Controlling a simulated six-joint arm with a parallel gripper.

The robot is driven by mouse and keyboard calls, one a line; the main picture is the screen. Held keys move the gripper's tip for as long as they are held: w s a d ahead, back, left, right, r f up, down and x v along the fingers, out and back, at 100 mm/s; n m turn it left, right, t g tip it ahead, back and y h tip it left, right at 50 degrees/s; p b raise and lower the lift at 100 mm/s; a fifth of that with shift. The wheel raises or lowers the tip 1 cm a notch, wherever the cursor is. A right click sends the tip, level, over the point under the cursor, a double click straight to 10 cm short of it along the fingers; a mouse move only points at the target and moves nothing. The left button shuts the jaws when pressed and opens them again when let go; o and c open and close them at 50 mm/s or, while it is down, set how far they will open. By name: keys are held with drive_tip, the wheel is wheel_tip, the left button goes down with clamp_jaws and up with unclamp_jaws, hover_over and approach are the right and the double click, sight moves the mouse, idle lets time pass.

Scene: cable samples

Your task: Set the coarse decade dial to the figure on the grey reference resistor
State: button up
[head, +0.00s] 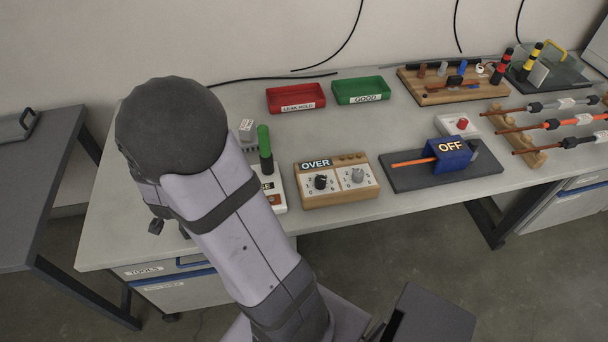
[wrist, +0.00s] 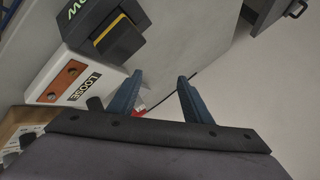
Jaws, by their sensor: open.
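A wooden decade box (head: 338,199) stands at the front middle of the bench in the head view, its display reading OVER. It carries a black dial (head: 320,182) on the left and a grey dial (head: 357,175) on the right; the scale figures are too small to read. A small pale grey block (head: 247,127) with a label stands behind the green-handled tool; I cannot tell if it is the reference resistor, nor read it. My gripper (wrist: 160,76) is open and empty in the wrist view, right of the LOOSE-labelled box. My arm hides it in the head view.
A white box labelled LOOSE (wrist: 100,76) is close left of my fingers. Red (head: 296,97) and green (head: 361,90) trays lie at the back. A blue OFF block (head: 452,155) on a dark base stands right of the decade box. Bench space between trays and decade box is clear.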

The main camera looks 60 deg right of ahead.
sight(320, 179)
drive_tip(key=s+d+f+g+h, duration=0.1)
drive_tip(key=s+d, duration=0.3)
drive_tip(key=s+d+f+m+g+h+p, duration=0.1)
drive_tip(key=s+d+f+g+h, duration=0.1)
drive_tip(key=s+d, duration=0.1)
drive_tip(key=s+d+f+g+h, duration=0.1)
drive_tip(key=s+d+f, duration=0.1)
drive_tip(key=s+d, duration=0.2)
drive_tip(key=shift+s+d+f+g+h, duration=0.15)
drive_tip(key=shift+s+d+g+h, duration=0.2)
drive_tip(key=shift+d, duration=0.2)
drive_tip(key=s+d+g+h, duration=0.1)
drive_tip(key=s, duration=0.3)
drive_tip(key=s+d+g+h+p, duration=0.1)
drive_tip(key=s+d+g, duration=0.1)
drive_tip(key=s, duration=0.2)
drive_tip(key=s+d+g+h, duration=0.1)
drive_tip(key=s+d, duration=0.1)
drive_tip(key=s, duration=0.3)
drive_tip(key=shift+d+f+g, duration=0.15)
drive_tip(key=shift+f+g, duration=0.05)
drive_tip(key=shift+g, duration=0.05)
drive_tip(key=shift+p+x, duration=1)
drive_tip(key=shift+x, duration=2.65)
drive_tip(key=shift+w+f, duration=0.1)
drive_tip(key=shift+w, duration=0.05)
drive_tip(key=c, duration=1.1)
drive_tip(key=shift+o, duration=0.2)
